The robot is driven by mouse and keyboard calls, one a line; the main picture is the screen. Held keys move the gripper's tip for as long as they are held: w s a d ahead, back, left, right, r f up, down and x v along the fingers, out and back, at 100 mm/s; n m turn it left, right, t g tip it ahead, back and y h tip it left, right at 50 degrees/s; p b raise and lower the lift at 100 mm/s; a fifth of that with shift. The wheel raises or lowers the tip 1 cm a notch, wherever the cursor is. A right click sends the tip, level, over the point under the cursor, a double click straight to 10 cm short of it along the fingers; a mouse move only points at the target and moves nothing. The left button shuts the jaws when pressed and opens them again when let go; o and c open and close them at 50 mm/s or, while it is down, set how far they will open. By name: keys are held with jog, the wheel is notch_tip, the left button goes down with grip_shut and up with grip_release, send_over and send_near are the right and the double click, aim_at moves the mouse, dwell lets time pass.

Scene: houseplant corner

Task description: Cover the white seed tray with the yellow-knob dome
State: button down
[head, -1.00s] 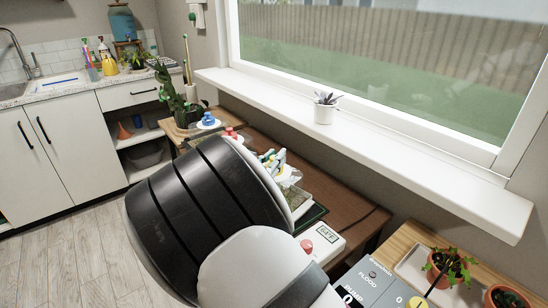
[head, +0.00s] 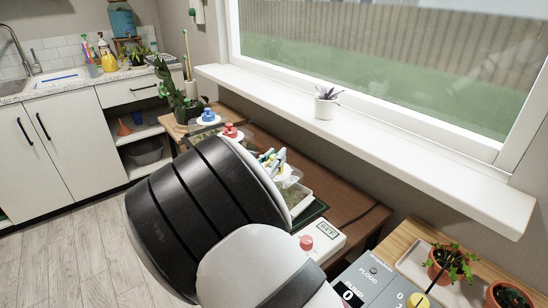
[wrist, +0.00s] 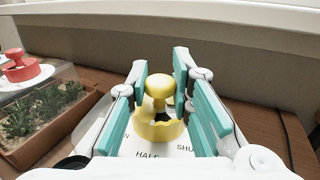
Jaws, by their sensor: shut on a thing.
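The dome's yellow knob (wrist: 157,88) stands between the teal pads of my gripper (wrist: 168,97), which is shut on it. Below it are a yellow collar (wrist: 157,129) and a white vent dial (wrist: 150,152) with black lettering. In the head view my gripper (head: 271,160) shows past my arm, with part of the clear dome (head: 288,178) under it. The white seed tray (head: 301,203) shows partly beyond my arm, low beneath the dome, on a dark green mat. I cannot tell whether the dome touches the tray.
A red-knob dome (head: 230,132) and a blue-knob dome (head: 208,117) stand farther along the bench. In the wrist view the red knob (wrist: 22,68) is above a brown tray of seedlings (wrist: 45,115). A white box with a red button (head: 306,243) is near. The windowsill (head: 400,130) runs alongside.

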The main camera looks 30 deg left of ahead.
jog(key=c, duration=1.3)
grip_release()
jog(key=shift+c, duration=0.2)
jog(key=shift+s, duration=0.1)
